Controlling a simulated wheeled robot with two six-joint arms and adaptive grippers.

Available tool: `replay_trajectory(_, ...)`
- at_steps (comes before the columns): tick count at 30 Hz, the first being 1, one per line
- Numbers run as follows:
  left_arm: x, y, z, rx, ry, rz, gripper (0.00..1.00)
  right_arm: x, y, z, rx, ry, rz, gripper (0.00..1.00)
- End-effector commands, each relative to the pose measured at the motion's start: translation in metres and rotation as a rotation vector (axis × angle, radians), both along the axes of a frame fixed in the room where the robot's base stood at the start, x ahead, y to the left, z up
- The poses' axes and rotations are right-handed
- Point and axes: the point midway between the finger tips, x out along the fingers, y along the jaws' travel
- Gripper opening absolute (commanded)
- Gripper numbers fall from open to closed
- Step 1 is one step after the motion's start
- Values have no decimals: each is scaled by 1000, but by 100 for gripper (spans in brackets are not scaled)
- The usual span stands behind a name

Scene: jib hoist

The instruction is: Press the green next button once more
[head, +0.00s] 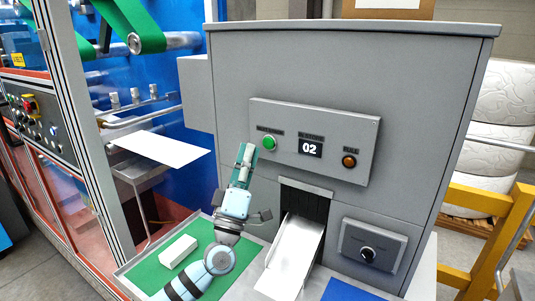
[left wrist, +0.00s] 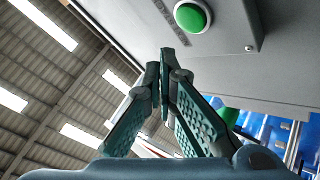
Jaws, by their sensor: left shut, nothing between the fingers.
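The green button (head: 268,143) sits at the left of a grey raised panel (head: 313,140) on the front of a grey machine. The panel also has a display (head: 310,148) reading 02 and an orange button (head: 349,161) at its right. My left gripper (head: 246,148) is shut and empty, its fingertips just left of the green button in the head view. In the left wrist view the shut fingertips (left wrist: 166,52) are below the green button (left wrist: 192,16), with a visible gap between them. My right gripper is not in view.
A chute (head: 293,256) comes out below the panel. A white block (head: 179,251) lies on a green mat (head: 150,277) at the left. A black knob (head: 367,254) is at the lower right. A yellow frame (head: 490,245) stands at the right.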

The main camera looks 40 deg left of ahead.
Motion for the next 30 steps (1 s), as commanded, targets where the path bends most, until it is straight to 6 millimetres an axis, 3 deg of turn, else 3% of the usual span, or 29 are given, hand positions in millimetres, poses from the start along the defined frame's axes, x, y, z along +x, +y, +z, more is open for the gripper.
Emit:
replay_trajectory(9, 24, 3, 0, -1, 1, 0, 0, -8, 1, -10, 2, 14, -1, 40)
replay_trajectory(30, 25, 2, 0, 0, 1, 0, 0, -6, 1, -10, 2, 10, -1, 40)
